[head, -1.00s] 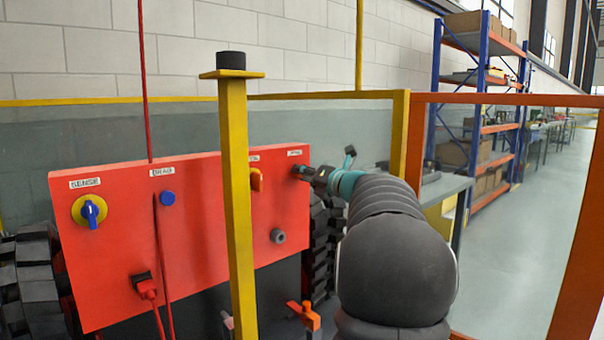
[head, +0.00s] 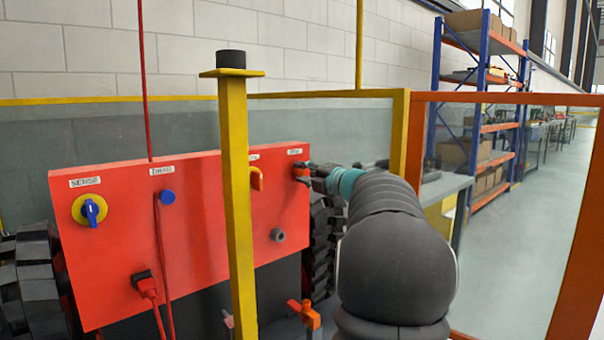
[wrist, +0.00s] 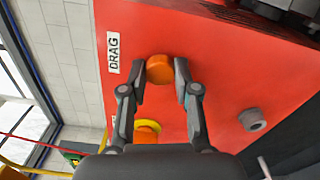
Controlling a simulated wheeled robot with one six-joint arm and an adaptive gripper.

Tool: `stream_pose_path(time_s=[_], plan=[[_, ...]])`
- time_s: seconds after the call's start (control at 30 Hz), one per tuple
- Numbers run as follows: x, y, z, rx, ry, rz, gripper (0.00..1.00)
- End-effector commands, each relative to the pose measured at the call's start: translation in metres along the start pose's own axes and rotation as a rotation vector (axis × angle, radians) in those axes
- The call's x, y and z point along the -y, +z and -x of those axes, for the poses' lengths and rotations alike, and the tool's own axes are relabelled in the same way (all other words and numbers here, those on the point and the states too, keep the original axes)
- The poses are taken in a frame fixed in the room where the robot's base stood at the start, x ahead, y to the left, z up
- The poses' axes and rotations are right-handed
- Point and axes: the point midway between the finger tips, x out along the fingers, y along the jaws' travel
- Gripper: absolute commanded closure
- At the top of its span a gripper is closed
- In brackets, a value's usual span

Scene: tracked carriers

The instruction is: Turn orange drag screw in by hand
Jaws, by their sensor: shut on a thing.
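The orange drag screw (wrist: 160,69) is a round knob on the red panel (wrist: 225,75), beside a white label reading DRAG (wrist: 113,53) in the wrist view. My gripper (wrist: 160,80) is shut on it, one finger on each side. In the head view my gripper (head: 306,172) is at the panel's upper right corner, with a bit of orange (head: 300,169) between its fingers. How deep the screw sits is hidden.
A yellow post (head: 238,200) stands before the panel, left of my arm. A yellow-ringed orange handle (wrist: 146,132) and a grey knob (head: 277,235) are near the screw. An orange-framed clear barrier (head: 500,98) stands at the right.

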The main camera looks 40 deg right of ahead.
Motion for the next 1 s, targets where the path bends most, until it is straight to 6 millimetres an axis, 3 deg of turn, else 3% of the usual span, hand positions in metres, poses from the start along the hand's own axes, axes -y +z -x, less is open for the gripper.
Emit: stream_pose_path(time_s=[0.3,0.63,0.67,0.73,1.0], plan=[[0.0016,-0.0003,0.0000,-0.001,-0.002,-0.323,0.95],[0.0017,-0.0003,0.0001,-0.001,-0.003,-0.367,0.95],[0.0018,-0.0003,0.0001,-0.001,-0.003,-0.366,0.62],[0.0016,-0.0003,0.0001,-0.001,-0.002,-0.366,0.46],[0.0009,-0.0001,0.0001,0.000,-0.001,-0.360,0.46]])
